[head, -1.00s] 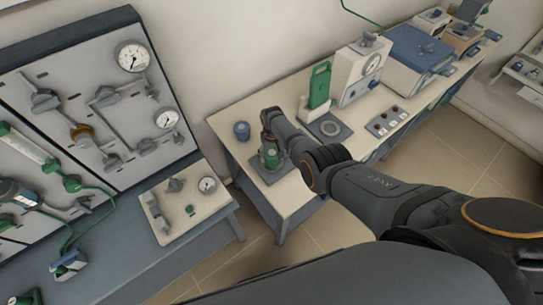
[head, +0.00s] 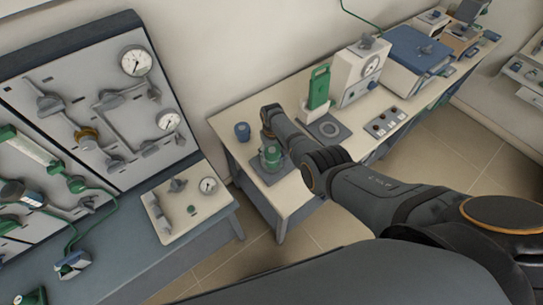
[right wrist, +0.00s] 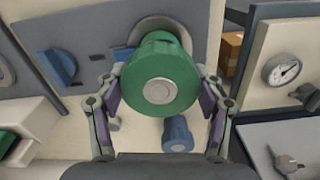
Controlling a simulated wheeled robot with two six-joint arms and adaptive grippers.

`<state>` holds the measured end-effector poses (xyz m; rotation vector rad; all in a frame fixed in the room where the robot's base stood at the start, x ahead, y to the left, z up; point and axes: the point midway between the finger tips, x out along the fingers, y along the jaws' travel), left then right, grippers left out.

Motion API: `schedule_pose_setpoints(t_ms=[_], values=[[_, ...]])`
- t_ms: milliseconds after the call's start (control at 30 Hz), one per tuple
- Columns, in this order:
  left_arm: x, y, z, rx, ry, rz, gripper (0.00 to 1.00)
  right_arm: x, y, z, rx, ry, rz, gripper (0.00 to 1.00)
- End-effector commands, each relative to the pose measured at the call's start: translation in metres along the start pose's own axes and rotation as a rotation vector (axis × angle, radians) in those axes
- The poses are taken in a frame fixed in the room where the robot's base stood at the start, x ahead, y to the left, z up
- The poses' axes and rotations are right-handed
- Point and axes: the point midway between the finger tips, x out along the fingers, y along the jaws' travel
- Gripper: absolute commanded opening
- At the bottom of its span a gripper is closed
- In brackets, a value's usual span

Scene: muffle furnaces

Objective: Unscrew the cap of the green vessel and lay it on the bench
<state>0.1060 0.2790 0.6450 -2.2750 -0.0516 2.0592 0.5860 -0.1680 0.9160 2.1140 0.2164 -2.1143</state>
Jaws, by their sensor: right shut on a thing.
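The green vessel (head: 271,158) stands on a dark square mat (head: 259,178) on the pale bench, near its left end. My right gripper (head: 269,138) is at the vessel's top, with its arm reaching in from the right. In the right wrist view, the vessel's round green cap (right wrist: 160,75), with a grey disc in its middle, sits between the two fingers of my right gripper (right wrist: 163,98). The fingers are shut on its sides. I cannot tell whether the cap is apart from the body. My left gripper is not in view.
A small blue jar (head: 242,131) stands behind and left of the vessel. To the right are a dark plate with a pale ring (head: 345,132), a tall green object (head: 319,86) and a switch box (head: 386,122). Bare bench top lies at the front left.

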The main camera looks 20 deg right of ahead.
Motion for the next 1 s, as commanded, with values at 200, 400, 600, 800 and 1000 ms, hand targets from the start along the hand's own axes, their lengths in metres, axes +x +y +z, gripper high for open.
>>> schedule_pose_setpoints(t_ms=[200, 400, 600, 800, 1000], values=[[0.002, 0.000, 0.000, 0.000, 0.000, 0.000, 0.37, -0.004, 0.000, -0.001, 0.000, 0.002, 0.000, 0.47], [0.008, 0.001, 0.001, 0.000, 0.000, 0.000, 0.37, -0.022, 0.000, -0.001, 0.000, 0.004, 0.000, 0.47], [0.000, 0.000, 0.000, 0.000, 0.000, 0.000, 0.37, -0.044, 0.000, -0.001, 0.000, 0.002, 0.000, 0.47], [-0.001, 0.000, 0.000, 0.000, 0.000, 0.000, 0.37, -0.051, 0.000, 0.000, 0.000, 0.000, 0.000, 0.47], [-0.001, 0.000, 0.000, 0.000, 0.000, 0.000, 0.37, -0.051, 0.000, 0.000, 0.000, 0.000, 0.000, 0.47]])
